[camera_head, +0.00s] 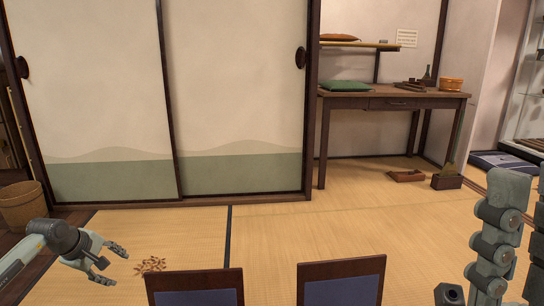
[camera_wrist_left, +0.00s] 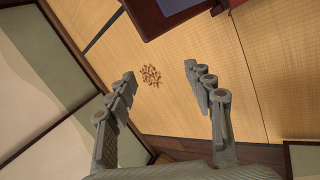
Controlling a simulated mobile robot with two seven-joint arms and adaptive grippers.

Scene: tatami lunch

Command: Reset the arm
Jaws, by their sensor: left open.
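My left gripper (camera_head: 118,267) shows at the lower left of the head view, its arm coming in from the left edge. Its fingers are spread and nothing is between them. In the left wrist view, the two fingers (camera_wrist_left: 160,74) stand apart over the tatami. My right arm (camera_head: 495,240) shows as grey links at the right edge of the head view. I see no right gripper fingers there.
A brown scattered pile (camera_head: 151,265) lies on the tatami (camera_head: 290,235) near my left gripper. Two chair backs (camera_head: 341,268) stand at the bottom centre. Sliding doors (camera_head: 90,90) close off the back left. A desk (camera_head: 385,102) stands at the back right. A basket (camera_head: 22,205) stands far left.

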